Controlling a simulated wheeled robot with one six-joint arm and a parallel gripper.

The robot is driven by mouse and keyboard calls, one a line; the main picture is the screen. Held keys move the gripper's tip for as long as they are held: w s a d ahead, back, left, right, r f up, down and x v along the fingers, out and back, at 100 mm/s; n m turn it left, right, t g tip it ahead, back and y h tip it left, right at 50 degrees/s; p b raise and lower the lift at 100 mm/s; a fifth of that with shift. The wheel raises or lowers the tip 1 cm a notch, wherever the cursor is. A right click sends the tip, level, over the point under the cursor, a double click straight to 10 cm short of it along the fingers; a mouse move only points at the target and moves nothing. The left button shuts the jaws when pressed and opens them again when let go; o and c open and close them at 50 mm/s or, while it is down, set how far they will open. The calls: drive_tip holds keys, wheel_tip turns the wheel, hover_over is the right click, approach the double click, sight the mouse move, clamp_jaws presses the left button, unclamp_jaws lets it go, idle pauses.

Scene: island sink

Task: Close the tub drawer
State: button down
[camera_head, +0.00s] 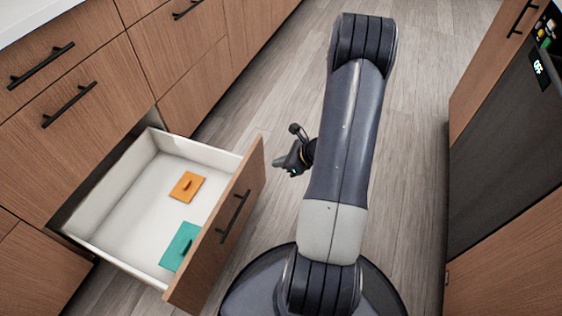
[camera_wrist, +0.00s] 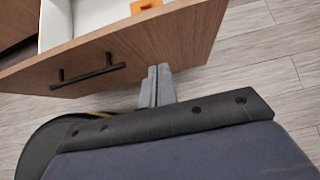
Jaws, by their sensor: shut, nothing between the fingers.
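The tub drawer (camera_head: 150,215) is pulled well out of the left cabinet. It has a white inside, a wooden front (camera_head: 222,240) and a black bar handle (camera_head: 233,217). My gripper (camera_head: 278,163) is shut and empty, just to the right of the far end of the drawer front, on its outer side. In the wrist view the fingers (camera_wrist: 159,75) point at the wooden front (camera_wrist: 140,50), to the right of its handle (camera_wrist: 87,75). I cannot tell whether the fingertips touch the wood.
An orange lidded piece (camera_head: 188,186) and a teal one (camera_head: 180,246) lie in the drawer. The left cabinets (camera_head: 50,110) have other closed drawers. A dark appliance (camera_head: 510,150) stands in the right cabinets. Bare wood floor (camera_head: 430,60) lies between.

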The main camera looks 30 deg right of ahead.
sight(248, 165)
drive_tip(key=w+a+f, duration=0.1)
drive_tip(key=w, duration=0.1)
drive_tip(key=w+a+f+b, duration=0.1)
drive_tip(key=w+a, duration=0.1)
drive_tip(key=w+a+f+b, duration=0.1)
drive_tip(key=w+f, duration=0.1)
drive_tip(key=shift+w+a+f, duration=0.1)
drive_tip(key=shift+a, duration=0.15)
drive_tip(key=shift+w+a+b, duration=0.25)
drive_tip(key=shift+w+b, duration=0.05)
drive_tip(key=shift+w, duration=0.05)
